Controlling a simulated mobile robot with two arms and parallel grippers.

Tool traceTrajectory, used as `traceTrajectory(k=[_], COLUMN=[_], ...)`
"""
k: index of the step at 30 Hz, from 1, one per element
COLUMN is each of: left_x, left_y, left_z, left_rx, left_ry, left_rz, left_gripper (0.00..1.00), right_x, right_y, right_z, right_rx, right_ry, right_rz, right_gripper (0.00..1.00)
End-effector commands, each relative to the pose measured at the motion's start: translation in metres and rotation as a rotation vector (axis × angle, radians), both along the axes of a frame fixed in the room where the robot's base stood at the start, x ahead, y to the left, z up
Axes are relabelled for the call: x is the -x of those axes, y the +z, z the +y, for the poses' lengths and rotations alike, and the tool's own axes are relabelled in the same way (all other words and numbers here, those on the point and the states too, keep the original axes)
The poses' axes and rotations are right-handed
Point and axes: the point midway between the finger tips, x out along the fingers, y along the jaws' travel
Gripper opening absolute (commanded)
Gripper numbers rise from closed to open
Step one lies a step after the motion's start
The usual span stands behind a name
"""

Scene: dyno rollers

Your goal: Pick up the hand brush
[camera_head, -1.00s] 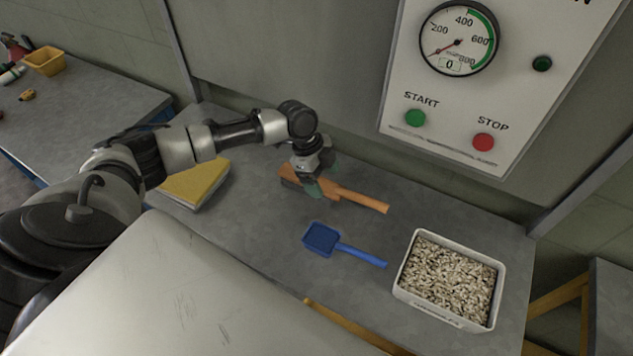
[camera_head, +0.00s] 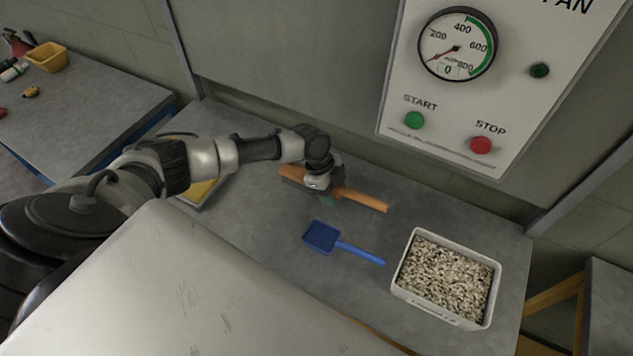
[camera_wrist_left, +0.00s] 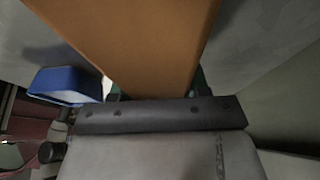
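The hand brush (camera_head: 364,202) has an orange-brown wooden body and handle and lies on the grey table, handle toward the right. My left gripper (camera_head: 325,194) is down over its middle, pointing downward. In the left wrist view the wooden brush (camera_wrist_left: 140,45) fills the space between the green fingertips, which show at both of its sides. I cannot tell whether the fingers press on it or only straddle it. The gripper hides part of the brush in the head view. My right gripper is not in view.
A blue scoop (camera_head: 321,237) lies in front of the brush. A white bin (camera_head: 408,286) of pale chips stands at the right. A yellow-topped item (camera_head: 200,190) is partly behind my left arm. A control panel (camera_head: 450,112) with a gauge rises behind the table.

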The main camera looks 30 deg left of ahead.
Motion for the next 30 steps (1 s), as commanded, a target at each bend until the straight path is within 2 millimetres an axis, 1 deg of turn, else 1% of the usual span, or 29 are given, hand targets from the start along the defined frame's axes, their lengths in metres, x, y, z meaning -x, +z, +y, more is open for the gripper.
traceTrajectory(k=[1, 6, 13, 17, 20, 23, 24, 26, 30], left_x=[0.000, 0.000, 0.000, -0.001, -0.001, -0.001, -0.001, 0.007, 0.021], left_y=[0.000, 0.001, 0.001, 0.007, 0.017, 0.034, 0.043, 0.049, 0.066], left_z=[0.000, 0.000, 0.000, 0.000, 0.001, 0.000, 0.000, -0.014, -0.041], left_rx=[0.000, 0.000, 0.001, 0.001, 0.000, 0.001, 0.001, 0.004, 0.004], left_ry=[0.000, 0.000, 0.000, -0.001, -0.001, -0.002, -0.003, -0.008, -0.008], left_rz=[0.000, -0.001, -0.001, -0.001, -0.004, -0.006, -0.008, -0.002, -0.005], left_gripper=[0.38, 0.14, 0.13, 0.13, 0.13, 0.13, 0.13, 0.13, 0.13], right_x=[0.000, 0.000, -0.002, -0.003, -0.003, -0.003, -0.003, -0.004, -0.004], right_y=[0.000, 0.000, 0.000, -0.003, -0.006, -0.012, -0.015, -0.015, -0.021], right_z=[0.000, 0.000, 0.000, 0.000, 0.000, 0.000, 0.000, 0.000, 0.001], right_rx=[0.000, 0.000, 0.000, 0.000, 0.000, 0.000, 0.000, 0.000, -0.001], right_ry=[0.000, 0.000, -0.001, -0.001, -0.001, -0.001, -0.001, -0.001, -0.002], right_rz=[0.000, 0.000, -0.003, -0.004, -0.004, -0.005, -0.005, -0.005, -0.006], right_gripper=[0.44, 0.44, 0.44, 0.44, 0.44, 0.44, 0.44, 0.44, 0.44])
